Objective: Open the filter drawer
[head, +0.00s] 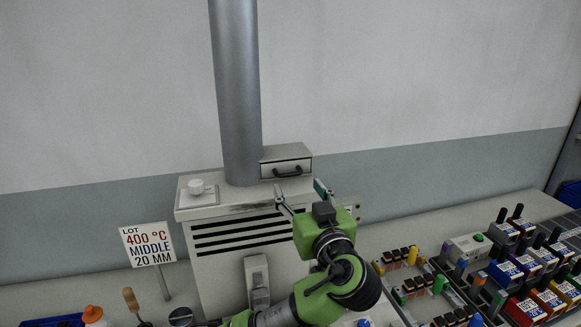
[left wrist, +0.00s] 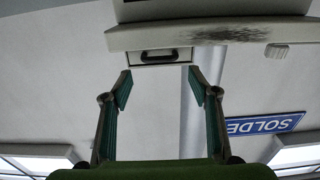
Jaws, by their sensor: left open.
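The filter drawer (head: 287,171) is in a small grey box on top of the white slotted cabinet, right beside the metal pipe. Its front looks flush with the box and carries a dark curved handle (head: 288,172). My left gripper (head: 298,189) is open and empty, just below and in front of the drawer, its fingers pointing up toward it. In the left wrist view, the drawer front (left wrist: 143,58) and its handle (left wrist: 168,55) show upside down beyond and between the two spread fingertips (left wrist: 160,82). The fingers look apart from the handle. My right gripper is out of view.
The pipe (head: 236,100) rises left of the drawer box. A lot sign (head: 148,244) stands left of the cabinet (head: 215,262). Connector racks (head: 410,283) and coloured bins (head: 525,308) fill the bench at right.

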